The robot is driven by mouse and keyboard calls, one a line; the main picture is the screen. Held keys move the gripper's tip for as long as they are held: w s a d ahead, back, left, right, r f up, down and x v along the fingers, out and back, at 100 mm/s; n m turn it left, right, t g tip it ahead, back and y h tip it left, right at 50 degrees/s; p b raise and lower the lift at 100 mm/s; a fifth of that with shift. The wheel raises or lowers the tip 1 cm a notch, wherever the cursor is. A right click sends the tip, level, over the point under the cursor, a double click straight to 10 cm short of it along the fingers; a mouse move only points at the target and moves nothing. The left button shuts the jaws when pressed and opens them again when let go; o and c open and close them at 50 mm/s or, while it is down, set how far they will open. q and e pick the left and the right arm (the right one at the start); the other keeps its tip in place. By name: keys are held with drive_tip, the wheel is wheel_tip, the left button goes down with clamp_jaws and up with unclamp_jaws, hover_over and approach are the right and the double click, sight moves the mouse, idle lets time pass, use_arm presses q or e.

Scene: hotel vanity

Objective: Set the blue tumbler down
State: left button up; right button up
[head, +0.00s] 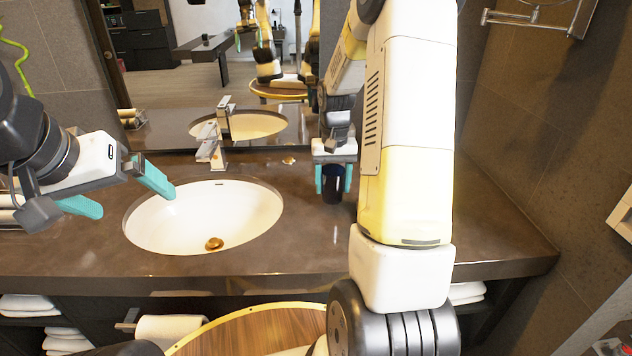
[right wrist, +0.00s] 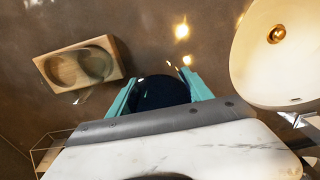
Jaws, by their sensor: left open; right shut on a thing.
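The blue tumbler (head: 332,191) is very dark blue and looks upright between the fingers of my right gripper (head: 334,181), which is shut on it. They are over the counter, right of the sink. In the right wrist view the tumbler (right wrist: 160,92) fills the gap between the teal fingers. I cannot tell whether its base touches the counter, though a dark reflection shows just below it. My left gripper (head: 118,194) is open and empty at the left edge of the sink.
The white sink (head: 190,225) is set into the brown counter (head: 490,235), with a faucet (head: 212,150) behind it. A wooden holder (right wrist: 105,58) with two round hollows shows in the right wrist view, apart from the tumbler. A mirror stands behind.

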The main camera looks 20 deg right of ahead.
sight(333, 193)
drive_tip(key=shift+f, duration=1.65)
drive_tip(key=shift+f, duration=0.1)
drive_tip(key=o, duration=1.5)
drive_tip(key=shift+f, duration=0.1)
wheel_tip(333, 193, up, 12)
drive_tip(key=shift+s+a+r+n+t+y, duration=0.5)
drive_tip(key=shift+s+a+r+t, duration=0.55)
drive_tip(key=shift+s+a+r, duration=1.75)
drive_tip(key=shift+s+a+r+n+t+y, duration=0.25)
drive_tip(key=shift+s+a+r+n+t, duration=0.7)
drive_tip(key=shift+s, duration=3.35)
drive_tip(key=shift+s+a+r+n+t+y, duration=0.35)
drive_tip(key=shift+s+a+r+t, duration=0.75)
drive_tip(key=shift+s+a+r, duration=1.85)
